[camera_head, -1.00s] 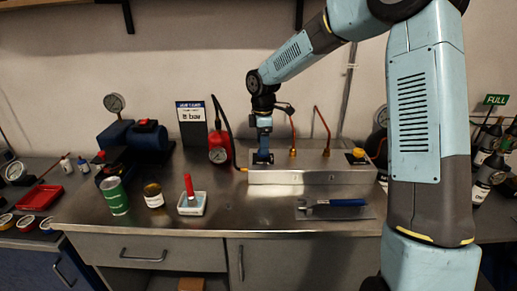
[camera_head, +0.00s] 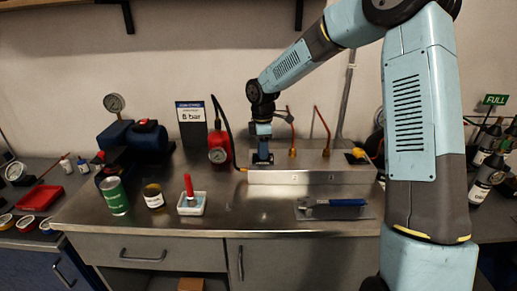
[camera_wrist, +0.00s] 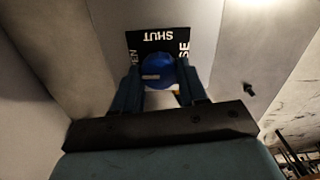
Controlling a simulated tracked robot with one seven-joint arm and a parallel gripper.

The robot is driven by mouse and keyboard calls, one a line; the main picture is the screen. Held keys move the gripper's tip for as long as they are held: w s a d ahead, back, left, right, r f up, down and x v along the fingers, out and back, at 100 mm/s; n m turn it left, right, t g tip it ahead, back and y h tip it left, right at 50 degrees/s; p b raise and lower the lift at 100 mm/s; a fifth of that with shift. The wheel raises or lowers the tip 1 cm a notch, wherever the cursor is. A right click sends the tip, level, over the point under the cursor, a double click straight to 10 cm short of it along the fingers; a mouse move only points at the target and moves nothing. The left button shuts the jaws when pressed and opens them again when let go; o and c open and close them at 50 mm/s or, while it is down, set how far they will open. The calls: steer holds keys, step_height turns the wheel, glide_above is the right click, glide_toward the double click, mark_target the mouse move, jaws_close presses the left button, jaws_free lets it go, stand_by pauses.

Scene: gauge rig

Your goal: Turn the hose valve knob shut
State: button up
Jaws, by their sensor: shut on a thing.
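The hose valve knob (camera_wrist: 158,68) is round and blue with a pale mark on its top. It sits on a black label plate (camera_wrist: 160,40) where SHUT can be read, with other lettering partly covered at the sides. My gripper (camera_wrist: 160,82) has a finger on each side of the knob and is shut on it. In the head view, my gripper (camera_head: 263,158) points straight down at the left end of the steel rig box (camera_head: 313,177). There the knob is hidden by the fingers.
A blue-handled wrench (camera_head: 335,203) lies in front. A white dish (camera_head: 191,204) holds a red stick.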

steer(key=shift+c, duration=1.4)
steer(key=shift+a+r, duration=0.1)
steer(key=shift+a, duration=0.25)
steer(key=shift+w+d, duration=0.1)
steer(key=shift+d, duration=0.1)
steer(key=shift+d+m, duration=0.2)
steer(key=shift+m, duration=0.6)
steer(key=m, duration=0.7)
steer(key=shift+w+d, duration=0.1)
steer(key=m, duration=0.5)
steer(key=shift+d+m, duration=0.1)
steer(key=shift+m, duration=1.9)
